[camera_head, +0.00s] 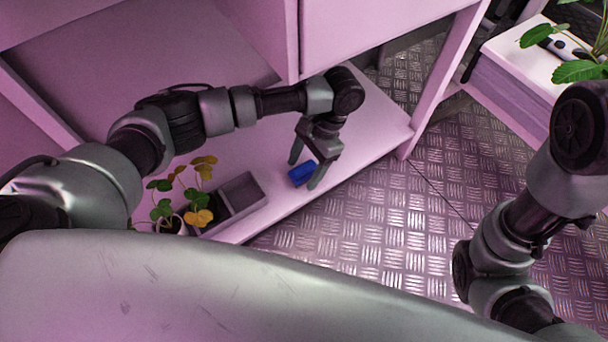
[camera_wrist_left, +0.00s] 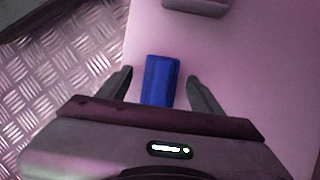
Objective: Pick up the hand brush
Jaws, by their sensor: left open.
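A small blue block-shaped object (camera_head: 301,174), which I take to be the hand brush, lies on the pink shelf board (camera_head: 372,124) near its front edge. No bristles can be made out. My left gripper (camera_head: 304,175) points down over it, fingers open, one on each side. In the left wrist view, the blue object (camera_wrist_left: 160,80) lies between the spread fingertips of the left gripper (camera_wrist_left: 157,79), with a gap on both sides. Its near end is hidden behind the gripper body. My right arm shows at the right, but its gripper is out of view.
A grey tray (camera_head: 243,192) with compartments and a potted plant (camera_head: 165,207) with green and yellow leaves stand left of the gripper. Pink rack posts (camera_head: 440,80) rise at the right. Metal tread floor (camera_head: 350,215) lies in front. Another rack (camera_head: 515,75) holds a plant at the upper right.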

